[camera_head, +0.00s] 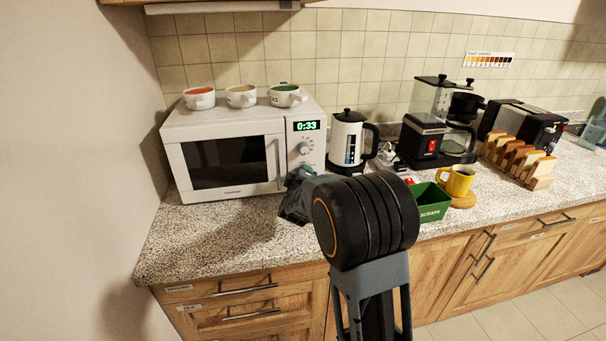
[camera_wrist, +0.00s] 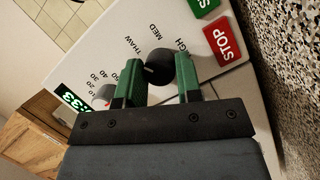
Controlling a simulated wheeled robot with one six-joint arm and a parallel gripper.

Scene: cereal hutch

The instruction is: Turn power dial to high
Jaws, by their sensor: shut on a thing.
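The white microwave (camera_head: 178,127) stands on the counter at left, its display reading 0:33. In the wrist view the black power dial (camera_wrist: 160,66) sits on the white panel (camera_wrist: 205,65), with THAW, MED and a partly hidden HIGH label around it. A small pale mark shows on the dial's left side; I cannot tell its setting surely. My gripper (camera_wrist: 159,84) has its green fingers on either side of the dial and is shut on it. In the head view my gripper (camera_head: 296,182) is at the panel's lower part, and my arm hides the dial.
Three cups (camera_head: 241,96) stand on the microwave. A kettle (camera_head: 347,140) is close to its right. A green box (camera_head: 431,203), a yellow mug (camera_head: 459,180) and a coffee maker (camera_head: 433,133) stand farther right. The red STOP button (camera_wrist: 223,41) is near the dial. Counter in front of the microwave is clear.

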